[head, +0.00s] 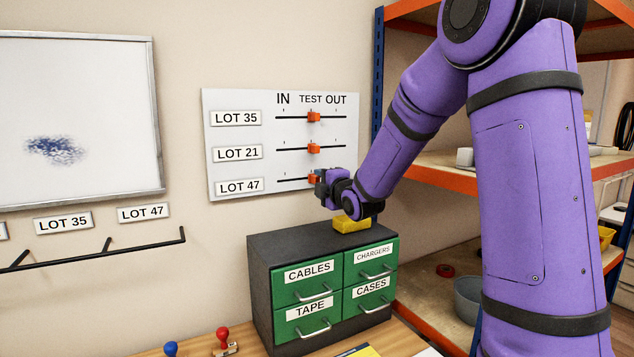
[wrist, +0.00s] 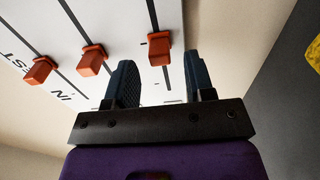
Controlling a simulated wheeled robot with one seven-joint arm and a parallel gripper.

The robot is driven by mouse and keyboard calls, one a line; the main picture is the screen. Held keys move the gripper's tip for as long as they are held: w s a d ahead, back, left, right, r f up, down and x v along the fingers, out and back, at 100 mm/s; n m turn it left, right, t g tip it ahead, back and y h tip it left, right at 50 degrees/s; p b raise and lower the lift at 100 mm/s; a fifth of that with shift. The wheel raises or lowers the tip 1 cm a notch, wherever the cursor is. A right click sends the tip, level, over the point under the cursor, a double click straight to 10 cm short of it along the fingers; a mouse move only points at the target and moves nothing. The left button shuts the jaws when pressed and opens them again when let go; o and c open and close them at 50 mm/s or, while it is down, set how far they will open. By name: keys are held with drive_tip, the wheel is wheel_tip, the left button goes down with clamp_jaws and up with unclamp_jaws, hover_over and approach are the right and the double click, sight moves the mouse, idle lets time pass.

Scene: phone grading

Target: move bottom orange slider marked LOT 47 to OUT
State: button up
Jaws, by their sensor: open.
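A white board (head: 225,170) on the wall carries three slider rows under IN, TEST and OUT. The bottom orange slider (head: 312,179) beside the LOT 47 label (head: 238,187) is at about TEST, partly hidden by my gripper (head: 320,184). In the wrist view, this slider (wrist: 160,48) shows in the gap between the two fingers of my open gripper (wrist: 160,72), near their tips. Whether a finger touches it cannot be told.
The LOT 21 slider (head: 313,148) and LOT 35 slider (head: 313,117) are above, both at about TEST. Below is a drawer cabinet (head: 260,285) with a yellow object (head: 351,224) on top. Orange-edged shelves (head: 440,165) stand to the right.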

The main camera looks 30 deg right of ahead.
drive_tip(key=shift+w, duration=1.45)
clamp_jaws()
drive_tip(key=d, duration=0.8)
drive_tip(key=shift+d, duration=0.2)
unclamp_jaws()
drive_tip(key=shift+d, duration=0.1)
drive_tip(key=s, duration=1.1)
